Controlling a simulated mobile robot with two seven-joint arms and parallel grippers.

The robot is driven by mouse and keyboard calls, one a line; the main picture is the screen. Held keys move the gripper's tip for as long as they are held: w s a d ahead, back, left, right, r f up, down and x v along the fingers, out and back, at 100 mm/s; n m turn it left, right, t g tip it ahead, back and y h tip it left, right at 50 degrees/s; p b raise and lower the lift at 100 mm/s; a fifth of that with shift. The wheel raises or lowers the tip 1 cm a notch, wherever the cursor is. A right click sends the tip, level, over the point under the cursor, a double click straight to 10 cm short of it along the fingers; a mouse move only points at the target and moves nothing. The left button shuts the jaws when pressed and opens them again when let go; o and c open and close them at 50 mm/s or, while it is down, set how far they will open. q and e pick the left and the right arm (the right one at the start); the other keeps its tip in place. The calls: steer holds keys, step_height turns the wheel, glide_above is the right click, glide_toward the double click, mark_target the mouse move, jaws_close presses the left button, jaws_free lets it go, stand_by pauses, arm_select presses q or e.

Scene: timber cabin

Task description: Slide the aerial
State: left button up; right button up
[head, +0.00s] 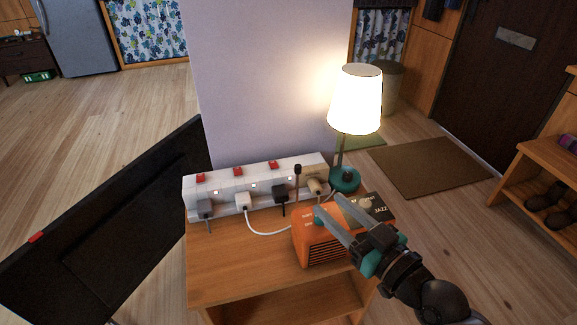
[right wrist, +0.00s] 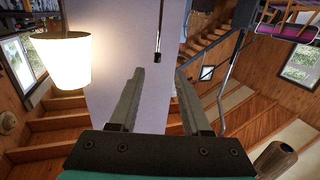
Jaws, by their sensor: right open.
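The orange radio (head: 322,249) stands on the small wooden table, with a dark panel reading "JAZZ". The aerial (head: 298,171) is a thin upright rod with a black tip, at the radio's back left corner. In the right wrist view a black-tipped rod that looks like the aerial (right wrist: 158,57) shows beyond the fingers, near the top middle. My right gripper (head: 330,206) is open over the radio, its fingers pointing up and left, to the right of the aerial and apart from it. Nothing shows between the fingers (right wrist: 158,80). My left gripper is out of view.
A white power strip (head: 228,181) with several plugs and red switches stands behind the radio. A lit lamp (head: 355,100) stands close at the back right. A large black panel (head: 120,220) leans on the left. The table top (head: 225,255) is clear at the left front.

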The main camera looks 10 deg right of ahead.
mark_target(296, 166)
steer(key=x, duration=0.4)
steer(key=b+x, duration=0.1)
steer(key=x, duration=0.4)
steer(key=r+b+x, duration=0.1)
steer(key=x, duration=0.4)
steer(key=shift+d, duration=0.25)
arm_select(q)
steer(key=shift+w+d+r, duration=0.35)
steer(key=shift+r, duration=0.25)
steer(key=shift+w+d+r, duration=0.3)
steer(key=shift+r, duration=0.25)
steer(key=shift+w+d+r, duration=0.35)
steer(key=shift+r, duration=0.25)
arm_select(e)
steer(key=shift+w+a, duration=0.2)
steer(key=shift+w, duration=0.45)
jaws_close()
